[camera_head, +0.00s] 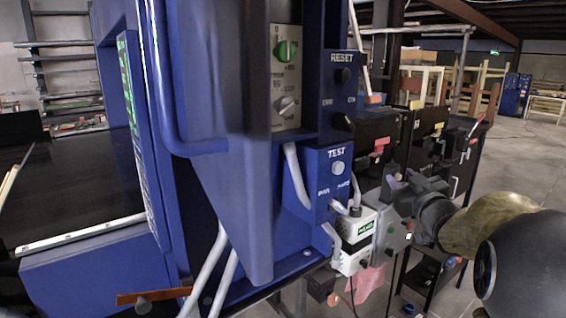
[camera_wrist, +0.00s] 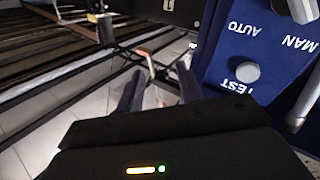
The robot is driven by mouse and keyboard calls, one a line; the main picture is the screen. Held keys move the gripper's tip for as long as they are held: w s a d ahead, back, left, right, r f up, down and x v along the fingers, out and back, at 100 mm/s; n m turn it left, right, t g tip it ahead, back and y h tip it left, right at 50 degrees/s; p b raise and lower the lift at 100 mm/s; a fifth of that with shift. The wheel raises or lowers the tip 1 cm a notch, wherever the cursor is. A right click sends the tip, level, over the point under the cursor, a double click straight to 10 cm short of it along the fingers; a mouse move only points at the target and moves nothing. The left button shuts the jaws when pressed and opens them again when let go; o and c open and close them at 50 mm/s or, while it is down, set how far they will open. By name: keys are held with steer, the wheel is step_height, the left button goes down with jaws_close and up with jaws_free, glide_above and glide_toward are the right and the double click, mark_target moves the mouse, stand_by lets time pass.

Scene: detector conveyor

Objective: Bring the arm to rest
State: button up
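My arm reaches in from the right edge of the head view. My gripper (camera_head: 391,182) is at its end, just right of the blue TEST box (camera_head: 324,168). In the wrist view my gripper (camera_wrist: 160,84) shows two dark fingers spread apart with nothing between them, so it is open and empty. The TEST box also shows upside down in the wrist view (camera_wrist: 268,45), at the upper right, with its round grey knob (camera_wrist: 247,71) beside the right finger. I see no clear contact between finger and box.
The blue detector machine (camera_head: 225,120) fills the middle of the head view, with a dark conveyor belt (camera_head: 65,180) at left. A RESET box (camera_head: 341,90) sits above the TEST box. Dark workbenches (camera_head: 375,140) with tools stand behind my gripper. Open floor (camera_head: 528,160) lies at right.

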steer(key=s+a+f+m+g+h+p, duration=0.1)
steer(key=s+a+f+m+g+p, duration=0.15)
steer(key=s+f+g, duration=0.4)
steer(key=s+a+f+m+g+h+p, duration=0.1)
steer(key=s+a+f+m+g+h, duration=0.2)
steer(key=f, duration=0.7)
steer(key=s+a+f+g+y, duration=0.1)
steer(key=s+a+f+g, duration=0.1)
steer(key=s, duration=0.4)
steer(key=s+a+f+g+p, duration=0.1)
steer(key=s+a+f+g, duration=0.1)
steer(key=s, duration=0.4)
steer(key=s+a+f+n+g+y, duration=0.1)
steer(key=s+a+f+g, duration=0.1)
steer(key=s, duration=0.4)
steer(key=shift+a+f+g+y, duration=0.3)
steer(key=shift+a+f+g, duration=0.05)
steer(key=shift+a+f, duration=0.55)
steer(key=shift+w, duration=0.15)
